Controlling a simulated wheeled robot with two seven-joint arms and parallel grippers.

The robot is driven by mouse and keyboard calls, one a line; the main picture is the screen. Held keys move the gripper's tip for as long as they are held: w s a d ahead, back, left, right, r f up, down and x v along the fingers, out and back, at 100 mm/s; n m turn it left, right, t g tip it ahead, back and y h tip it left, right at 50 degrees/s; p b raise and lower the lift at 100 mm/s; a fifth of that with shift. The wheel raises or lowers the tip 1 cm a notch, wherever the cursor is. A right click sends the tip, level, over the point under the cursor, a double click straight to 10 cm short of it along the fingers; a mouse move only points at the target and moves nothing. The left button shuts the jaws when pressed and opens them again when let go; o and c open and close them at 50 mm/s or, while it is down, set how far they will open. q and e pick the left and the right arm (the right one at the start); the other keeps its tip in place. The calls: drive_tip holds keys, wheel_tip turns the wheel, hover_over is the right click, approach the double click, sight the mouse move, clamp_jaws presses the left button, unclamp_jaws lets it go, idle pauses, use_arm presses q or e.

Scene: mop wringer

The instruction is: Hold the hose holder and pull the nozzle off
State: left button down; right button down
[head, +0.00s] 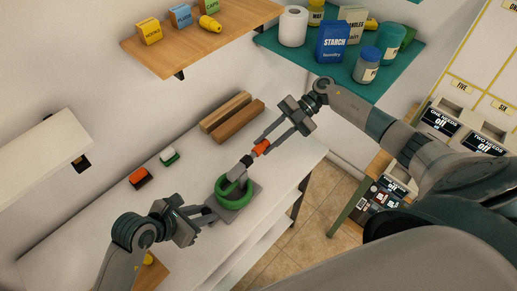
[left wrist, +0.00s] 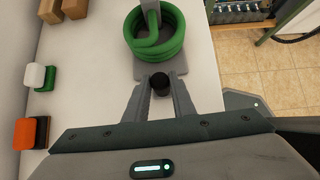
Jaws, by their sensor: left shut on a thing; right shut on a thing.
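The hose holder (head: 247,199) is a grey stand on the white bench, with a coiled green hose (head: 222,193) around it. The coil also shows in the left wrist view (left wrist: 133,44). My left gripper (head: 212,209) is shut on a dark round grip (left wrist: 160,83) at the holder's near side. My right gripper (head: 264,143) is shut on the orange nozzle (head: 261,148), above the holder. A black piece (head: 247,160) lies between the nozzle and the top of the holder. I cannot tell whether the nozzle is apart from it.
Two wooden blocks (head: 226,112) lie at the back of the bench. An orange-and-black brush (head: 140,178) and a green-and-white one (head: 169,156) lie to the left. Shelves with boxes and jars hang above. The bench (head: 190,187) is clear between the brushes and the holder.

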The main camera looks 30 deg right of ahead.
use_arm(q)
drive_tip(key=shift+f, duration=0.1)
use_arm(e)
drive_tip(key=shift+w+d, duration=0.3)
drive_tip(key=shift+d, duration=0.45)
drive_tip(key=shift+w+d, duration=0.3)
drive_tip(key=shift+d, duration=0.45)
use_arm(q)
drive_tip(key=c, duration=1.4)
unclamp_jaws()
drive_tip(key=shift+a, duration=0.1)
drive_tip(key=v, duration=1.2)
use_arm(e)
drive_tip(key=shift+s, duration=0.1)
